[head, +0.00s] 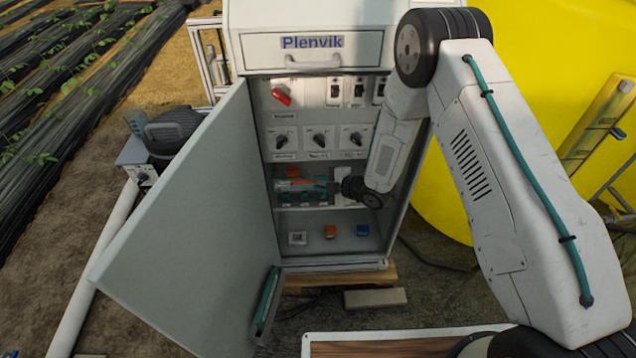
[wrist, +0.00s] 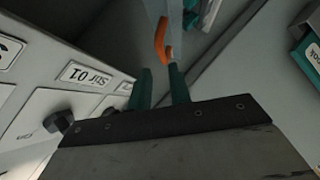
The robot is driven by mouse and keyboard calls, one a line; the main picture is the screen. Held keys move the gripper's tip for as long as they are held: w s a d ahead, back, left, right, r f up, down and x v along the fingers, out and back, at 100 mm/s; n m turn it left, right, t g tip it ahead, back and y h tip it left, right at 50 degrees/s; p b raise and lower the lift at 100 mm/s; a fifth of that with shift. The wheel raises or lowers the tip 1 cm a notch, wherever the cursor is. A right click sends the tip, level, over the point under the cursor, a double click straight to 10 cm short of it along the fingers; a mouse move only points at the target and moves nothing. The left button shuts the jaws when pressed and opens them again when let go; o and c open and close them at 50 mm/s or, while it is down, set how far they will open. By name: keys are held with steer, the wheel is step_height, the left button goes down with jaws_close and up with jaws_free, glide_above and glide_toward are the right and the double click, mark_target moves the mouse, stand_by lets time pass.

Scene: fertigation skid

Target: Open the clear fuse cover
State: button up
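The clear fuse cover (head: 303,184) is a small see-through piece in the lower middle of the open cabinet, in front of a row of green-topped fuses (head: 303,198). It is small in the head view, and I cannot tell its exact tilt. My gripper (head: 325,186) reaches in from the right beside it. In the wrist view the two teal fingers of my gripper (wrist: 160,75) stand apart with a gap. An orange tab (wrist: 161,40) shows just beyond the fingertips, in line with the gap. I cannot tell whether the fingers touch it.
The cabinet door (head: 185,220) stands wide open on the left, with a teal holder (head: 267,297) low on it. Rotary knobs (head: 320,138) and a red switch (head: 281,95) sit above the fuses. Small coloured buttons (head: 330,232) sit below. A yellow tank (head: 540,80) stands right.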

steer(key=c, duration=0.3)
steer(key=shift+m, duration=0.4)
steer(key=s+f, duration=0.1)
steer(key=f, duration=0.1)
steer(key=s+d+f, duration=0.1)
steer(key=f, duration=0.2)
steer(key=s+d+f, duration=0.1)
steer(key=f, duration=0.1)
steer(key=shift+s+f, duration=0.25)
steer(key=shift+s, duration=0.1)
jaws_close()
steer(key=s+d+f+n+t+y, duration=0.25)
steer(key=s+f+n+t, duration=0.2)
steer(key=s, duration=0.25)
step_height(320, 180, up, 4)
steer(key=w+n+t+y, duration=0.1)
steer(key=n+y, duration=0.1)
steer(key=n, duration=0.1)
glide_toward(304, 185)
steer(key=s+a+r, duration=0.2)
steer(key=a+r, duration=0.1)
steer(key=a, duration=0.2)
steer(key=shift+w+d+r, duration=0.1)
steer(key=shift+w+r, duration=0.1)
steer(key=shift+w, duration=0.8)
steer(key=shift+w+d+r, duration=0.15)
steer(key=shift+w+r, duration=0.05)
steer(key=shift+w, duration=0.8)
steer(key=shift+a, duration=0.1)
